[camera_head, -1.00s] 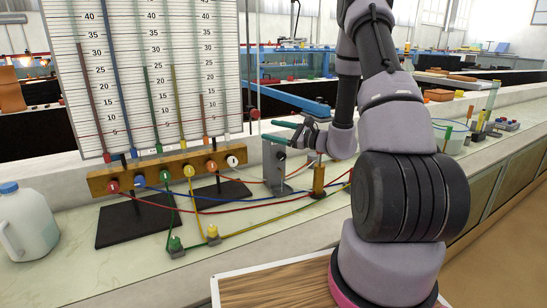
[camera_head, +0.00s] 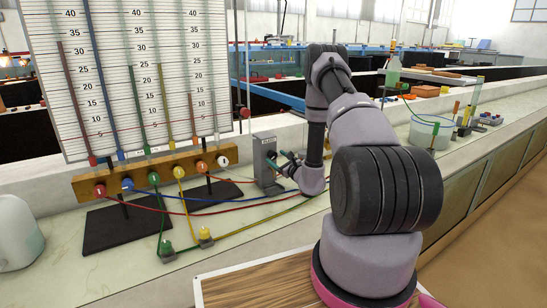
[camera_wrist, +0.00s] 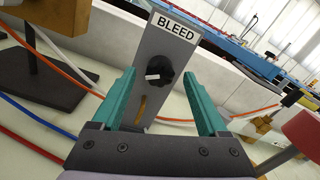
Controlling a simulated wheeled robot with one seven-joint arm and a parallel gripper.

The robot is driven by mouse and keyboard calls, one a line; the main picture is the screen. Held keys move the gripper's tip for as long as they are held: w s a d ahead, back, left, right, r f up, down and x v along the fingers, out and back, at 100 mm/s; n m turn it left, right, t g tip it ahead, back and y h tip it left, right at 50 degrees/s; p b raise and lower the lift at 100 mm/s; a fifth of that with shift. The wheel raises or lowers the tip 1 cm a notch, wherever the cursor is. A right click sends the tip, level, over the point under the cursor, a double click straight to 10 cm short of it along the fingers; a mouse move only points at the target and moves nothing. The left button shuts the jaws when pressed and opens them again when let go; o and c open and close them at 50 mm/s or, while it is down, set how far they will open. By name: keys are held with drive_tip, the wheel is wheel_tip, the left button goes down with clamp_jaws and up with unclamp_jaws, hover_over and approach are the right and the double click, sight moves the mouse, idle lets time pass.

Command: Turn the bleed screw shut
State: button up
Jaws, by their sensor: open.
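The bleed screw is a black lobed knob (camera_wrist: 159,77) with a white pointer mark, on a grey upright plate (camera_wrist: 172,58) labelled BLEED. A tan slot shows in the plate below the knob. The plate also shows in the head view (camera_head: 262,150), standing on the bench right of the manometer board. My gripper (camera_wrist: 159,81) has teal fingers spread wide, one on each side of the knob in the picture, with nothing held. In the head view my gripper (camera_head: 287,165) is close in front of the plate. Whether the fingers touch the knob cannot be told.
A wooden manifold bar (camera_head: 150,175) with coloured taps stands below the tube board (camera_head: 140,75). Coloured hoses (camera_head: 230,205) run across the bench near the plate.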

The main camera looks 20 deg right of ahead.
drive_tip(key=shift+w+a, duration=0.15)
drive_tip(key=shift+w, duration=0.6)
drive_tip(key=shift+w+a, duration=0.15)
drive_tip(key=shift+w, duration=0.55)
clamp_jaws()
